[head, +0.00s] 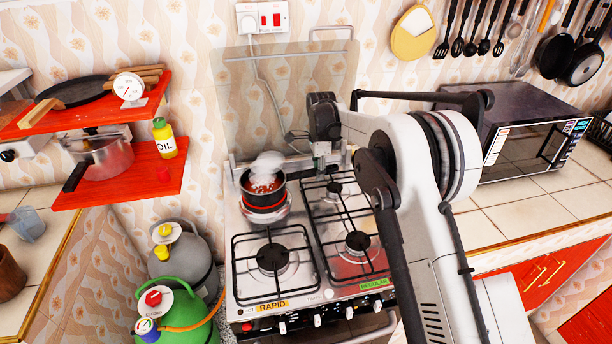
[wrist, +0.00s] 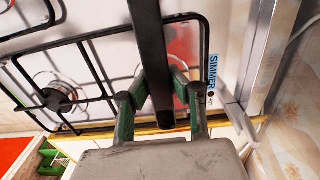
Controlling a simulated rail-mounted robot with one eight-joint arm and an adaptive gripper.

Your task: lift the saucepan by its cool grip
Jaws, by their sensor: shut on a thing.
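A dark saucepan (head: 264,192) stands at the back left of the stove, with red contents and white steam above it. My gripper (head: 322,158) is to the right of the pan, at the back of the stove. In the wrist view, my gripper (wrist: 160,84) has its green fingers shut on a long black handle (wrist: 148,35), one on each side of it. This appears to be the saucepan's handle; the pan body is out of the wrist view. In the head view the grip is small and partly hidden by my arm.
The stove (head: 275,255) has black grates with open burners in front. A clear panel (head: 290,90) stands behind it. A microwave (head: 530,125) is at the right. Red shelves (head: 120,185) with a pot and oil bottle (head: 164,138) are at the left.

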